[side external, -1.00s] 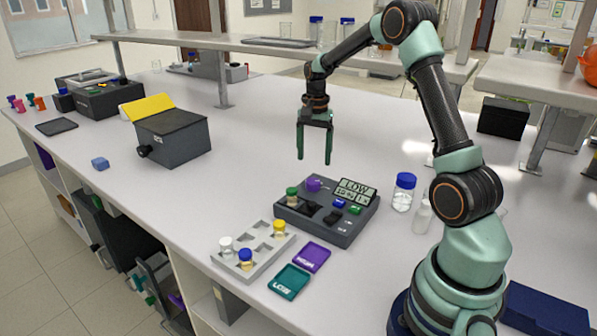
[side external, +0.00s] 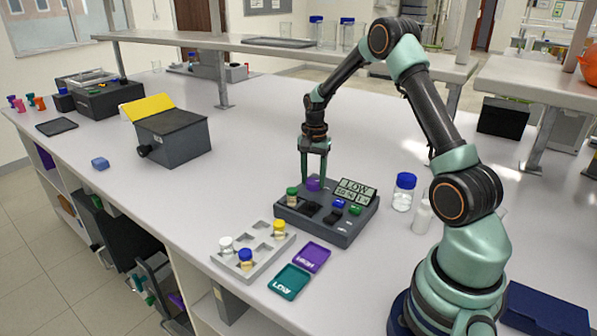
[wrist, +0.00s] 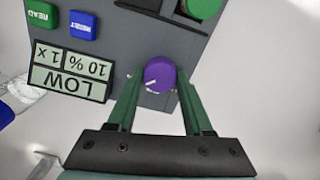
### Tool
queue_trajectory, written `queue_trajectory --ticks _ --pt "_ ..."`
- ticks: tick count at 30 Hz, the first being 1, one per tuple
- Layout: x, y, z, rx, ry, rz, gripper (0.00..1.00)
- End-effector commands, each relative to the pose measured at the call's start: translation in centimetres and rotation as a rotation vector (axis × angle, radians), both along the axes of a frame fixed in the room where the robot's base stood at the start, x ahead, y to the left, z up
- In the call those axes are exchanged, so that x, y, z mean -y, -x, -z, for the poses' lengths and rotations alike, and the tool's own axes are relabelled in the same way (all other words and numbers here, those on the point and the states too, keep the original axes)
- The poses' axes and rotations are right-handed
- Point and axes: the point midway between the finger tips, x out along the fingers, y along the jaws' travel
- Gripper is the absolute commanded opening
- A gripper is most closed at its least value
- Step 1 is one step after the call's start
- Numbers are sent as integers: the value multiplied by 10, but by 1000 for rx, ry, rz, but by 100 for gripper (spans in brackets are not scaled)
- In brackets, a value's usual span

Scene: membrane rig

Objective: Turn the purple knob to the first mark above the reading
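The purple knob (wrist: 160,74) is on the dark grey device (side external: 345,228), near its back left edge in the side view (side external: 313,184). A white pointer line on the knob points to the lower left in the wrist view. Small pale ticks show near the knob; most are too small or hidden to read. The display (wrist: 72,72) is upside down in the wrist view and reads LOW, 10 %, 1x. My gripper (wrist: 160,78) points down, with one green finger on each side of the knob. The fingers appear closed against its sides.
Green READ (wrist: 42,14) and blue RESULT (wrist: 84,25) buttons lie beside the display. A green-capped vial (side external: 292,196) stands on the device. A grey vial rack (side external: 255,258) and purple and teal pads are in front. Blue-capped bottle (side external: 404,190) stands right.

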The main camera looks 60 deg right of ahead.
Motion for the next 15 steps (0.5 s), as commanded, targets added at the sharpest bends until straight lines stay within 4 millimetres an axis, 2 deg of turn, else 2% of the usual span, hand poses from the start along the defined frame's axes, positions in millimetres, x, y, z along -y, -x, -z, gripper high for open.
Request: queue_trajectory --ticks 1,2,10,15 --pt "0 0 0 0 0 0 5" --pt "0 0 0 0 0 0 0" --pt "0 0 -1 0 0 -25 0" --pt "0 0 -1 0 0 -99 0"
